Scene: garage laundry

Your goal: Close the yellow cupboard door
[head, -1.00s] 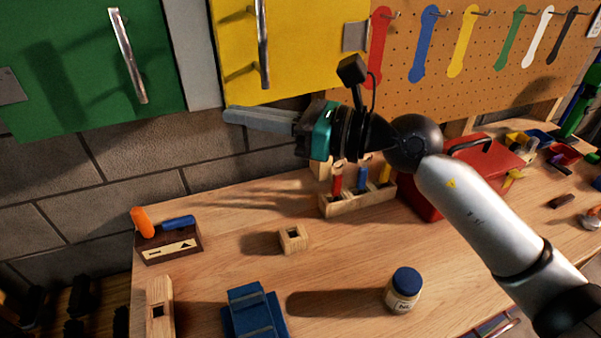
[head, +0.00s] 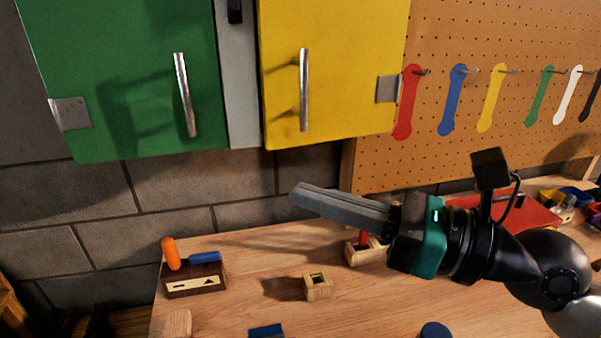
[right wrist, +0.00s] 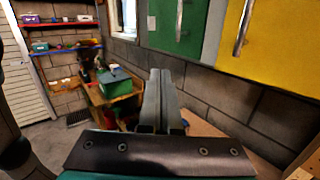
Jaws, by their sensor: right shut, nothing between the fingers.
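The yellow cupboard door (head: 350,60) hangs at the upper middle of the head view, with a vertical metal handle (head: 304,90) and a hinge plate (head: 387,89) at its right edge. It looks flush, or nearly so, in line with the green door beside it; a very small gap cannot be ruled out. It also shows at the upper right of the right wrist view (right wrist: 275,45). My right gripper (head: 300,194) is shut and empty, below the yellow door and apart from it, its fingers pointing left. My left gripper is not in view.
A green door (head: 125,75) is left of the yellow one, past a grey divider (head: 238,80). A pegboard (head: 480,40) with coloured tool shapes is at right. The workbench below holds a small wooden block (head: 317,288), a dark wooden block (head: 195,281) and a red box (head: 500,212).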

